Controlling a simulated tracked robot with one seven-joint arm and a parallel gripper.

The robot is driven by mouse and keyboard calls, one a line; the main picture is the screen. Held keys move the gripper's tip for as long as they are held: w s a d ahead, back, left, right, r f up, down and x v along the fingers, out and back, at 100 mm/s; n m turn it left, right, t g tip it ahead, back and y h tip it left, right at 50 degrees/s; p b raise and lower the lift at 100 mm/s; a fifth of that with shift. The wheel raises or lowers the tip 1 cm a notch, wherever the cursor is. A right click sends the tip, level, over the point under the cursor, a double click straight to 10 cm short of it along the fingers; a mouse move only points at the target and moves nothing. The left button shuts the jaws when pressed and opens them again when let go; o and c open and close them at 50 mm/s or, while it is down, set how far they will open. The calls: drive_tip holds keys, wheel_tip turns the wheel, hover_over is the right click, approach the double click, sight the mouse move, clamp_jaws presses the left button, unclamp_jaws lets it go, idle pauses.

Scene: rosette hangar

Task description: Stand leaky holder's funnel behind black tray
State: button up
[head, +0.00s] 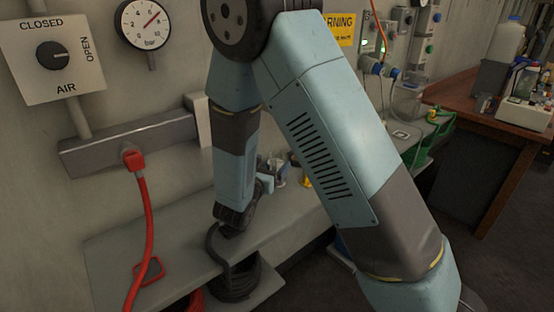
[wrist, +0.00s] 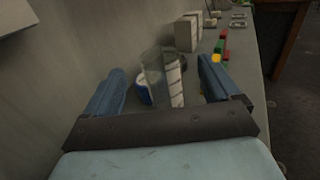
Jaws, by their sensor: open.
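My gripper (wrist: 163,66) is open in the wrist view, with one blue finger on each side. Between and beyond the fingers stands a clear, upright piece (wrist: 154,72), with a pale banded piece (wrist: 175,84) beside it. A blue-and-white round item (wrist: 143,93) sits left of them, near the left finger. I cannot tell which of these is the leaky holder or its funnel. Nothing is visibly gripped. In the head view small items (head: 279,171) show just past my wrist, partly hidden by my arm. I cannot make out the black tray in either view.
The grey bench (head: 120,260) runs along the wall. A red hose (head: 146,220) hangs at left, and a dark ribbed item (head: 236,275) is at the front. Pale boxes (wrist: 188,33) and small coloured items (wrist: 217,58) stand farther along. A wooden table (head: 505,150) is at right.

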drive_tip(key=v, duration=0.6)
drive_tip(key=shift+d, duration=0.1)
